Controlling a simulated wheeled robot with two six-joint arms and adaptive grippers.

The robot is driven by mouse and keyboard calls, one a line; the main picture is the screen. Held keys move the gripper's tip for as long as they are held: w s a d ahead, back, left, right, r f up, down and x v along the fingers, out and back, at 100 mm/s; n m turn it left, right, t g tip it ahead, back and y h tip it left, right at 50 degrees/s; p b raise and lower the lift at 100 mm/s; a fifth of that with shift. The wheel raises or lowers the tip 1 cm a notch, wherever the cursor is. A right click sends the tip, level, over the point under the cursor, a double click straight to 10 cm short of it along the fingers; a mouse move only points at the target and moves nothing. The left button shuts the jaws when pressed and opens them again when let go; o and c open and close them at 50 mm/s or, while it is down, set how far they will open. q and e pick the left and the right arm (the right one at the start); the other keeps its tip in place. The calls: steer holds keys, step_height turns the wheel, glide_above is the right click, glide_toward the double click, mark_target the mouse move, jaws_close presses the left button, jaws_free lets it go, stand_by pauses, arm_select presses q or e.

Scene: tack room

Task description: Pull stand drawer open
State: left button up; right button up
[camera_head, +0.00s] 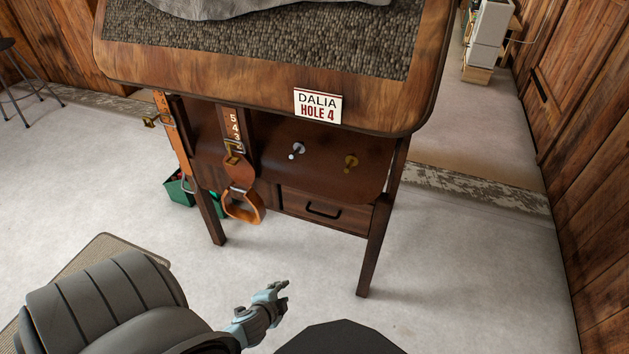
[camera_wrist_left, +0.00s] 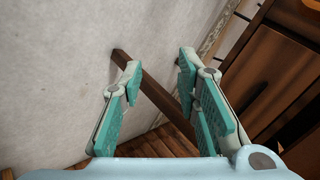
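The wooden stand (camera_head: 280,95) has a drawer (camera_head: 345,217) low under its front, between the legs. The drawer looks shut, with a dark bar handle (camera_head: 323,210) on its face. My left gripper (camera_head: 276,290) is in front of the stand, below and left of the drawer in the head view, apart from it. In the left wrist view its two fingers (camera_wrist_left: 160,75) are spread with nothing held between them. A wooden leg (camera_wrist_left: 155,92) shows beyond the fingers, and dark wood panels (camera_wrist_left: 275,75) show at right. My right gripper is not in view.
A stirrup (camera_head: 243,206) on a strap hangs left of the drawer. A green container (camera_head: 180,190) stands behind the left leg. The floor (camera_head: 440,280) right of the stand is clear up to the wooden wall.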

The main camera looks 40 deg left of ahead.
arm_select(q)
steer(key=w+a+r+m+t+y+b, duration=0.1)
steer(key=w+r+m+t+b, duration=0.55)
steer(key=w+r+b, duration=0.35)
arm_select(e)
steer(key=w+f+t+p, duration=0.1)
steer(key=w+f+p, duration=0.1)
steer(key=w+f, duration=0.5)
arm_select(q)
steer(key=b+x, duration=0.3)
steer(key=x, duration=1.2)
steer(key=shift+w+n, duration=0.2)
steer(key=shift+n, duration=0.25)
steer(key=shift+a+r, duration=0.1)
steer(key=shift+r, duration=0.05)
jaws_close()
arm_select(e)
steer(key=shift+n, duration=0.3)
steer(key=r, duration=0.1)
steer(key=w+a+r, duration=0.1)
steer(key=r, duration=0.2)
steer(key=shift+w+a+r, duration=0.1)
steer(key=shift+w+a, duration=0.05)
